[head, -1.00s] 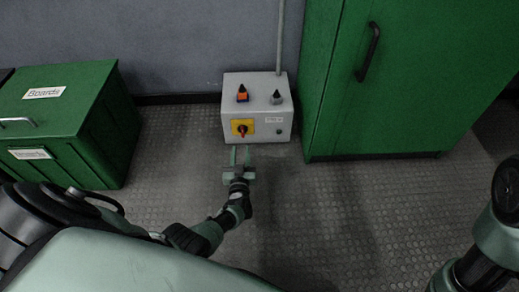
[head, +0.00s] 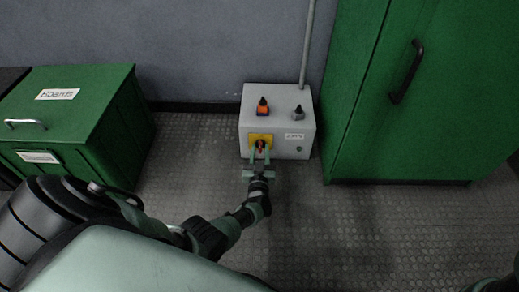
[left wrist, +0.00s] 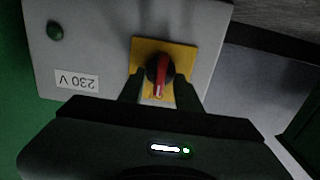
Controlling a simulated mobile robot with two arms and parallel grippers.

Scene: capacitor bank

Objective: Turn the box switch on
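A grey switch box (head: 278,122) stands on the floor against the wall. On its front is a yellow plate (head: 254,137) with a red rotary switch (head: 260,147); the switch (left wrist: 158,72) shows closely in the left wrist view, on its yellow plate (left wrist: 180,54). My left gripper (head: 260,157) is open in front of the switch. In the left wrist view its fingertips (left wrist: 158,88) stand on either side of the knob, and I cannot tell whether they touch it. My right gripper is not in view.
A green cabinet (head: 365,120) stands right of the box. A green chest labelled Boards (head: 80,115) stands to the left. A conduit (head: 308,45) rises from the box. Floor (head: 350,225) in front is free.

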